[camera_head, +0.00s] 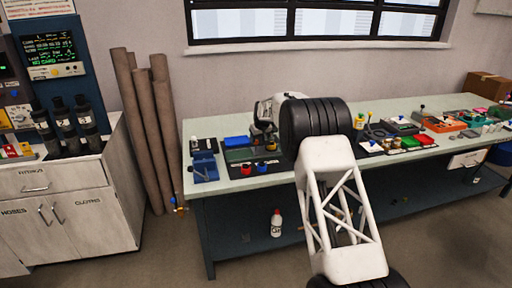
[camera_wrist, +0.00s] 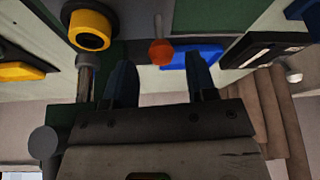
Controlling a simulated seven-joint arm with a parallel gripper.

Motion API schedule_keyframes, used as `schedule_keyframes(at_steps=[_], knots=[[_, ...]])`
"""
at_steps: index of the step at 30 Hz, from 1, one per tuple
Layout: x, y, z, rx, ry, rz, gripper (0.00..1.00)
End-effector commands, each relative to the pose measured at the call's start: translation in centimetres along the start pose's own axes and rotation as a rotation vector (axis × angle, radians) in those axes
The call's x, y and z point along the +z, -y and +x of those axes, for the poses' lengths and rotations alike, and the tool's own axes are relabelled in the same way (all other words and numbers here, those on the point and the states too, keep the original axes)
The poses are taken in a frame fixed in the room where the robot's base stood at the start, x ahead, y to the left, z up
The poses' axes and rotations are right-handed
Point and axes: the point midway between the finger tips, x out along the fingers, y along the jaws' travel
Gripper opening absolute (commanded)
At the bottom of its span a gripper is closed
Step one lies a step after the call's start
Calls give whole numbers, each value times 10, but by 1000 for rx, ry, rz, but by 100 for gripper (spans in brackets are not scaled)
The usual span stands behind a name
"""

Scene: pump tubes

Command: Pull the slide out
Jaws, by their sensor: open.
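My gripper (camera_wrist: 161,64) is open in the wrist view, its two dark blue fingers apart. An orange-red ball knob (camera_wrist: 160,51) on a thin stem shows near the fingertips, in the gap between them; no contact is visible. A blue block (camera_wrist: 180,58) lies behind the right finger, partly hidden by it. I cannot tell for sure which part is the slide. In the head view the white wrist (camera_head: 268,108) is over the bench beside a dark panel (camera_head: 240,155), and my fingers are not clear there.
A yellow ring with a dark centre (camera_wrist: 90,29) and a grey rod (camera_wrist: 84,78) are left of the fingers. On the bench (camera_head: 205,128) are a blue vise (camera_head: 204,166), red (camera_head: 246,169) and blue (camera_head: 262,167) knobs, and coloured trays (camera_head: 408,142) at right.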

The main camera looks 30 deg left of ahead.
Motion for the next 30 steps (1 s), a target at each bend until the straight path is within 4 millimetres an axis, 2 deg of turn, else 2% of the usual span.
schedule_keyframes(at_steps=[18,30], knots=[[1,0,56,0,1,0,52],[0,0,68,0,0,0,52]])
